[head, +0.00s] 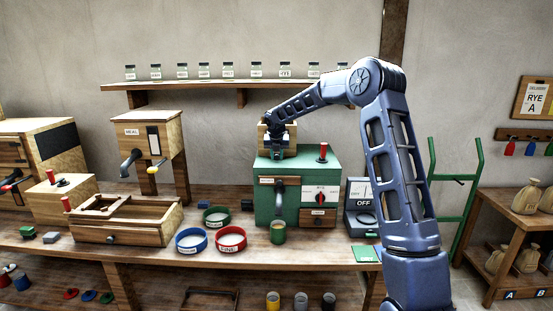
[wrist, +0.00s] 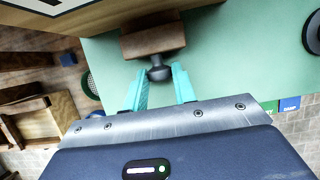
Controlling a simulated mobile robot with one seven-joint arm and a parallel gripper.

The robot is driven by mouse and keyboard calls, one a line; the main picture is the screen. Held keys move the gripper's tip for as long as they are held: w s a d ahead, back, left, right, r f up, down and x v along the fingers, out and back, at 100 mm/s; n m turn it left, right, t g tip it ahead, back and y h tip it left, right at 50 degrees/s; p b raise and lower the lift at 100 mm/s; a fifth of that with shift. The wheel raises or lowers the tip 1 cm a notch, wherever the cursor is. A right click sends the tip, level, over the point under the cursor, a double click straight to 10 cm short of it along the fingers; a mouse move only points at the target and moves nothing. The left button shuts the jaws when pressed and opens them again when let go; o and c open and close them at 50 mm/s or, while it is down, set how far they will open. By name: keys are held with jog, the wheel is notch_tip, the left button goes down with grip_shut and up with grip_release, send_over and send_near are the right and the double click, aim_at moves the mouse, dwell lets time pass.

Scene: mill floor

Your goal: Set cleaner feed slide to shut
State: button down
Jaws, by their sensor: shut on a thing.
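The green machine (head: 264,205) stands on the bench with a wooden hopper (head: 263,140) on its top. In the wrist view, a short brown wooden slide (wrist: 153,40) sticks out from under the hopper's edge (wrist: 85,14) above the green top. A dark round knob (wrist: 160,73) is on the slide's end. My gripper (wrist: 164,84) has its two teal fingers on either side of this knob and is shut on it. In the head view, my gripper (head: 278,143) is at the front of the hopper and hides the slide and knob. No position marks for the slide are readable.
A red-knobbed lever (head: 323,152) rises from the machine's top at right. A dial panel (head: 320,195) and a dark handle (head: 280,190) are on its front. A green cup (head: 278,232) and coloured sieve rings (head: 191,240) stand near. A jar shelf (head: 220,85) is behind.

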jog(key=shift+w+r, duration=0.1)
jog(key=shift+w, duration=0.25)
jog(key=c, duration=1.2)
grip_release()
jog(key=shift+o, duration=0.2)
jog(key=v, duration=1)
jog(key=shift+r, duration=0.25)
jog(key=shift+s, duration=0.2)
